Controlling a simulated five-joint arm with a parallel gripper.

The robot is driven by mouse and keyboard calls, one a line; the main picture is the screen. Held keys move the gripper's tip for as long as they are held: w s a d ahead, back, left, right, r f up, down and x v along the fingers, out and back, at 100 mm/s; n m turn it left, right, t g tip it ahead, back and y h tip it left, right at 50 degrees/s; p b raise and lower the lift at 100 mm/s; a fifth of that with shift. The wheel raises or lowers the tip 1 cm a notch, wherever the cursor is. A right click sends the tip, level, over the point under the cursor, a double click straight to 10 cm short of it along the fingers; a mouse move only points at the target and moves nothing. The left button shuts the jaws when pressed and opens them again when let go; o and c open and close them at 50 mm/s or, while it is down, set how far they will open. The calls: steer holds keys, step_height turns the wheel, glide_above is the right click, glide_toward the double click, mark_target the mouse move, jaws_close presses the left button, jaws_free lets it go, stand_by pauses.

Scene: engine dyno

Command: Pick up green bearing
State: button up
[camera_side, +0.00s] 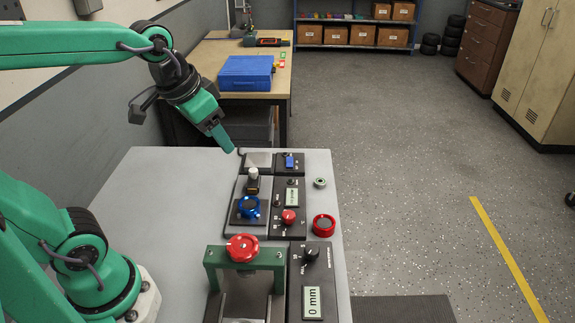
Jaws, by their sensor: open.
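The green bearing (320,183) is a small ring with a pale green tint, lying flat on the grey table (160,200) near its right edge. My gripper (228,148) is above the far part of the table, to the left of the bearing and farther back, clearly apart from it. It is pointed down to the right. The jaws are open and I see nothing between them.
A larger red bearing (324,225) lies in front of the green one. A blue ring (248,207) sits on a black device. A display box (291,195) stands left of the green bearing. A green press with a red knob (243,247) stands in front.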

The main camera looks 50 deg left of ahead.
steer(key=w+g, duration=0.1)
steer(key=w, duration=0.8)
steer(key=m+g, duration=0.4)
glide_above(320, 183)
step_height(320, 183, down, 19)
steer(key=shift+w+a+f, duration=0.1)
steer(key=shift+a+f, duration=0.05)
steer(key=shift+f, duration=0.5)
steer(key=shift+w+a+f, duration=0.1)
steer(key=shift+a+f, duration=0.05)
steer(key=shift+f, duration=0.5)
steer(key=shift+f, duration=2.6)
